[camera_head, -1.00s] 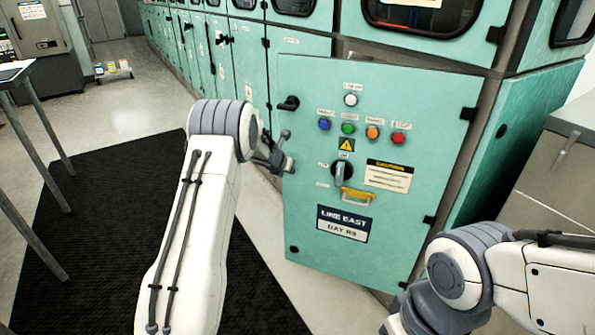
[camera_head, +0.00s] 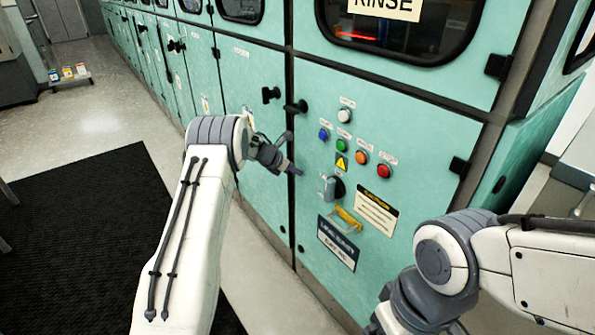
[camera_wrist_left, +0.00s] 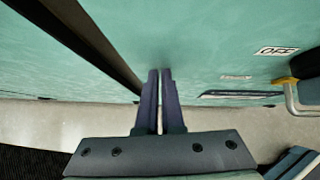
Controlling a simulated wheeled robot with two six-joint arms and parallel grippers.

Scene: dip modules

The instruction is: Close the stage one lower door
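The lower door (camera_head: 430,150) is a teal panel with coloured buttons, a rotary knob (camera_head: 334,188), a yellow handle (camera_head: 348,217) and a "Line East" label (camera_head: 338,243). It lies about flush with the cabinet front below the "RINSE" window; I cannot tell whether a small gap is left. My left gripper (camera_head: 295,170) is at the door's left edge, level with the knob. In the left wrist view its fingers (camera_wrist_left: 160,76) are together with nothing between them, pointing at the teal door (camera_wrist_left: 215,45); contact is unclear. My right arm shows at the lower right, its gripper out of sight.
A black latch handle (camera_head: 295,107) sits at the door's upper left edge. More teal cabinets (camera_head: 190,60) run back to the left. A black mat (camera_head: 80,240) covers the floor at left. A low cart with bottles (camera_head: 68,75) stands far back.

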